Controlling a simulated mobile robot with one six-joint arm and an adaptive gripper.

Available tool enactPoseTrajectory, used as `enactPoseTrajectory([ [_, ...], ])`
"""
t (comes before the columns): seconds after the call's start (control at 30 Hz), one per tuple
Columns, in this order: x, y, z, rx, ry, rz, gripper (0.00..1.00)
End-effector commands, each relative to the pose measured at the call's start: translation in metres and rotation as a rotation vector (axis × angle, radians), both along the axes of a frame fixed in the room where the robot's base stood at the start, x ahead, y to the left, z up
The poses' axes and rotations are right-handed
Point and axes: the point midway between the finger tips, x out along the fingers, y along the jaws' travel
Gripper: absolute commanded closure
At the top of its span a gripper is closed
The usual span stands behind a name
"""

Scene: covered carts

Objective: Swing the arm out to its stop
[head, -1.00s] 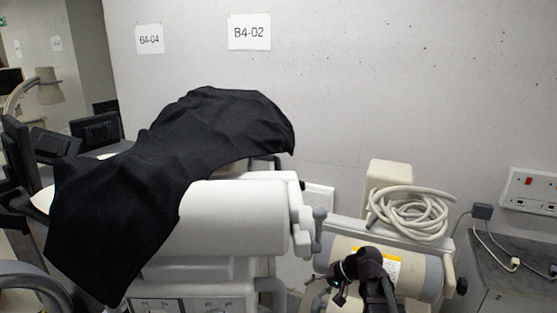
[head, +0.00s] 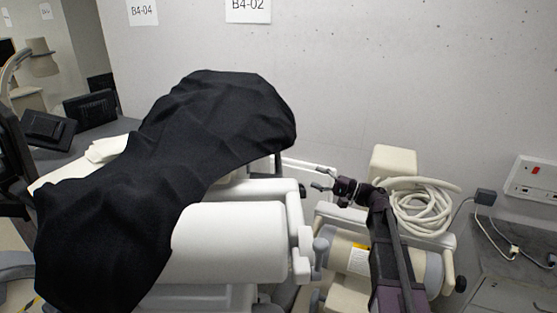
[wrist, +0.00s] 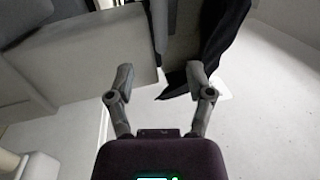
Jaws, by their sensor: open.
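A black cloth (head: 200,130) is draped over a white machine on a cart, hiding most of its top. My gripper (head: 318,179) is open and empty, pointing left, just right of the machine. In the wrist view its fingers (wrist: 160,73) are apart, with a hanging black cloth edge (wrist: 212,45) beyond them.
A coiled pale hose (head: 420,208) lies on a second unit to the right, close behind my arm. A grey desk with cables (head: 510,275) is at far right. A concrete wall (head: 400,80) closes the back. Dark monitors (head: 90,110) stand at left.

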Motion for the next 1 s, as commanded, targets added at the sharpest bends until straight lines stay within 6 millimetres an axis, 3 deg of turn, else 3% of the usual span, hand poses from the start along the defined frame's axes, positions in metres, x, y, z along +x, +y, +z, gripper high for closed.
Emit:
enactPoseTrajectory([
  [0.57, 0.004, 0.010, 0.002, -0.002, 0.001, -0.001, 0.32],
  [1.0, 0.020, 0.062, 0.013, -0.002, 0.000, 0.000, 0.32],
])
